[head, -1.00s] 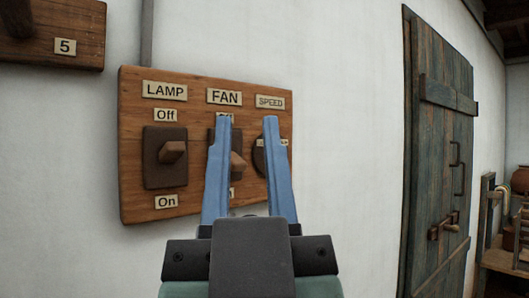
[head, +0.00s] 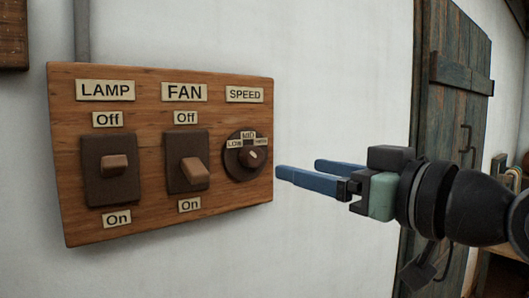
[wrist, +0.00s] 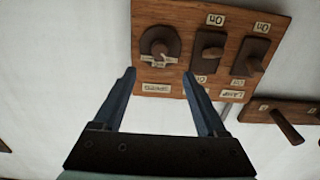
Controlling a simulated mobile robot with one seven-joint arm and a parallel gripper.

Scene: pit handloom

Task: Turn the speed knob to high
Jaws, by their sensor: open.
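The speed knob (head: 252,157) is a round dark dial at the right end of a wooden switch board (head: 150,225), under a SPEED label (head: 244,95). Small tags sit around its top: LOW at left, MID on top and a partly legible one at right. I cannot tell surely which tag the knob points to. It also shows in the wrist view (wrist: 160,46), upside down, beyond and between my fingertips. My gripper (head: 298,168) is open and empty, with blue fingers pointing toward the board from the right. The fingers appear apart from the knob.
A lamp switch (head: 112,168) and a fan switch (head: 188,160) stick out of the board left of the knob. Bare white wall (head: 340,90) lies right of the board. A wooden door (head: 455,110) stands farther right.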

